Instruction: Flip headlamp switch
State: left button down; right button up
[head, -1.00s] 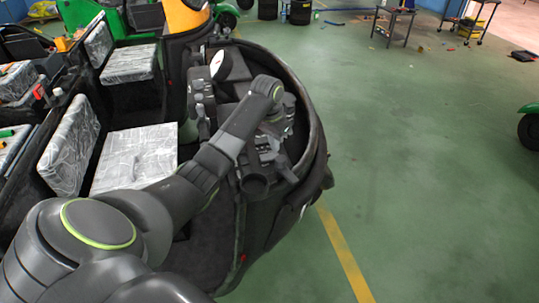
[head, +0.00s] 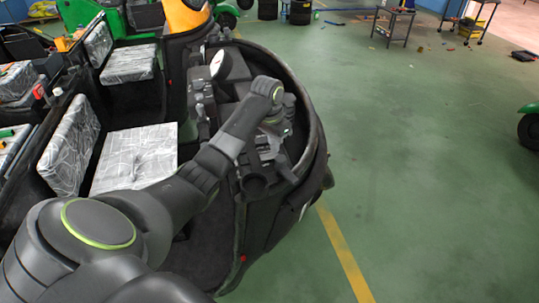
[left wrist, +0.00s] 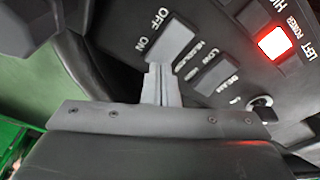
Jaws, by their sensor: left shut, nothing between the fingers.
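The headlamp switch (left wrist: 170,40) is a grey rocker marked OFF and ON on the dark dashboard panel, seen in the left wrist view. The lettering beside it is partly hidden. My left gripper (left wrist: 158,68) is shut and empty. Its fingertips are at the ON end of this rocker; I cannot tell whether they touch it. In the head view my left arm reaches over the rickshaw's front dashboard, with the gripper (head: 268,148) pointing at it. The fingertips are hard to make out there. My right gripper is not in view.
A LOW BEAM rocker (left wrist: 216,75) sits right of the fingers. A red-lit switch (left wrist: 274,43) and a round key-like knob (left wrist: 262,103) are farther right. The rickshaw's curved front shell (head: 312,130) rings the dashboard. Wrapped seats (head: 136,158) stand left. Open green floor (head: 430,180) lies right.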

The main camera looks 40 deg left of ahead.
aim_at(274, 154)
pick_arm(q)
jog(key=shift+f, duration=0.8)
notch_tip(274, 154, up, 7)
jog(key=p, duration=0.8)
dwell(0.5)
dwell(0.3)
